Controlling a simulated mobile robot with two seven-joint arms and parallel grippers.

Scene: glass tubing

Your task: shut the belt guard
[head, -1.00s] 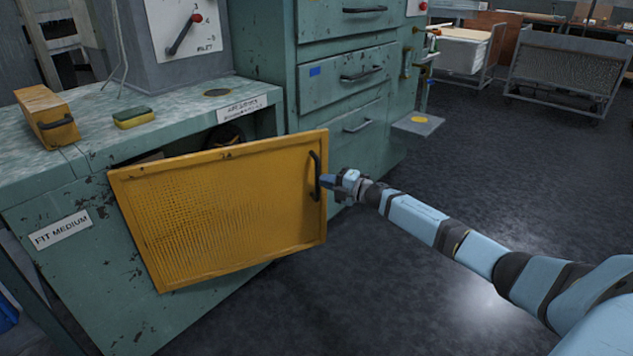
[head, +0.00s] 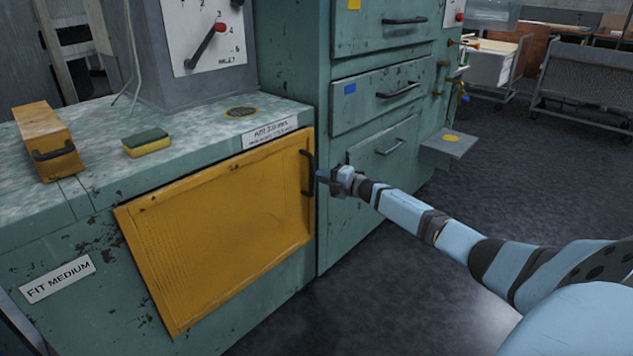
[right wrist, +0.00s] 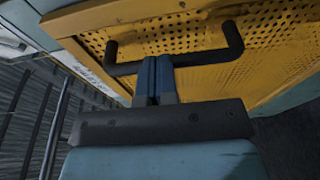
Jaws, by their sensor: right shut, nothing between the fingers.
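The yellow perforated belt guard (head: 225,235) covers the opening in the front of the green cabinet (head: 75,240). It is flush or very nearly flush; I cannot tell if a small gap is left. Its dark handle (head: 307,172) is upright at the right edge. My right gripper (head: 322,177) is shut and empty, its fingertips right at the handle. In the right wrist view, the closed fingertips (right wrist: 155,62) reach the handle bar (right wrist: 192,60), touching it or nearly so. My left gripper is not in view.
A sponge (head: 147,142) and a yellow box with a handle (head: 47,140) stand on the countertop. Green drawers (head: 380,95) rise right of the guard. A small shelf (head: 447,143) sticks out beyond them. The dark floor (head: 540,190) to the right is clear.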

